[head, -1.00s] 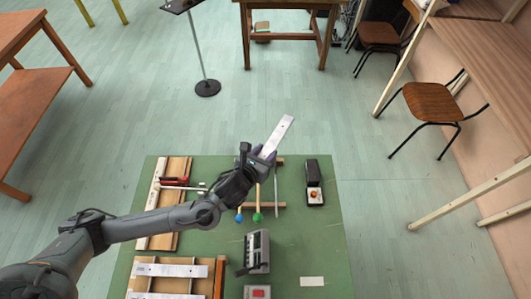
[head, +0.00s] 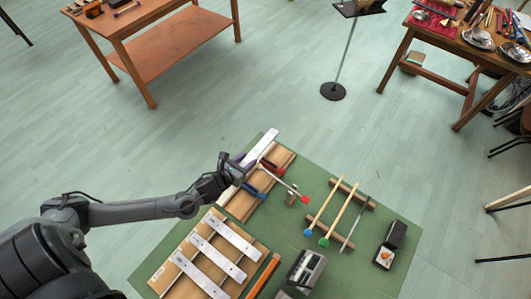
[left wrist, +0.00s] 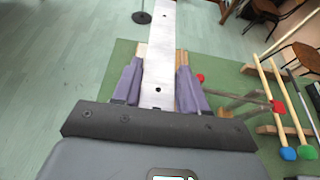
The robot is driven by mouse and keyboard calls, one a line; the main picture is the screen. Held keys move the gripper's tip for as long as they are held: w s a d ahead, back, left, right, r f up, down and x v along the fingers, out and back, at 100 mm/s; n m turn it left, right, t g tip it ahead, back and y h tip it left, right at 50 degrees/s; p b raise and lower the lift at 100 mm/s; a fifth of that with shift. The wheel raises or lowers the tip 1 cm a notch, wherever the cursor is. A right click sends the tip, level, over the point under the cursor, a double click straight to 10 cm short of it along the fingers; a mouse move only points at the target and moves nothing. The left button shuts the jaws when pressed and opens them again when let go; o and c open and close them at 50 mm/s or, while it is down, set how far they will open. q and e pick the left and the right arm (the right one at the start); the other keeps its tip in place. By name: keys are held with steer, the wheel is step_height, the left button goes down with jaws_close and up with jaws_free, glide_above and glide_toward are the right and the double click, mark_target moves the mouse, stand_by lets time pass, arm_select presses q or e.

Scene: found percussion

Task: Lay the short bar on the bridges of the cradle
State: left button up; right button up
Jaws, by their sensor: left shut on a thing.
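The short bar (head: 263,143) is a pale flat metal bar with two holes, shown along its length in the left wrist view (left wrist: 161,50). My left gripper (head: 236,168) is shut on it; its purple finger pads (left wrist: 158,90) lie on both sides of it. The bar's far end sticks out away from me, over or near a wooden frame (head: 279,160) at the mat's far left. A second wooden frame (head: 180,291) at the near left bears several pale bars. I cannot tell surely which frame is the cradle, or whether the held bar touches anything. My right gripper is out of view.
Mallets (head: 323,205) rest on wooden strips (head: 350,194) at the right. A grey device (head: 306,268) and a black box (head: 396,234) stand on the green mat (head: 360,275). Some mat between them is clear.

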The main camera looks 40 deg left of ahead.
mark_target(249, 185)
arm_select(q)
steer(key=s+a, duration=0.1)
steer(key=a, duration=0.1)
steer(key=s+a+f+p, duration=0.1)
steer(key=s, duration=0.1)
steer(key=shift+s+a, duration=0.3)
steer(key=shift+a, duration=0.05)
step_height(249, 185, down, 6)
steer(key=b, duration=0.3)
steer(key=shift+s+r, duration=0.1)
steer(key=shift+r, duration=0.05)
steer(key=shift+d+p, duration=0.45)
steer(key=shift+d, duration=1.85)
steer(key=shift+w+d+p, duration=0.15)
steer(key=shift+d, duration=0.6)
steer(key=shift+w+d+p, duration=0.1)
steer(key=shift+d+p, duration=0.05)
steer(key=shift+d, duration=0.6)
steer(key=shift+f, duration=0.35)
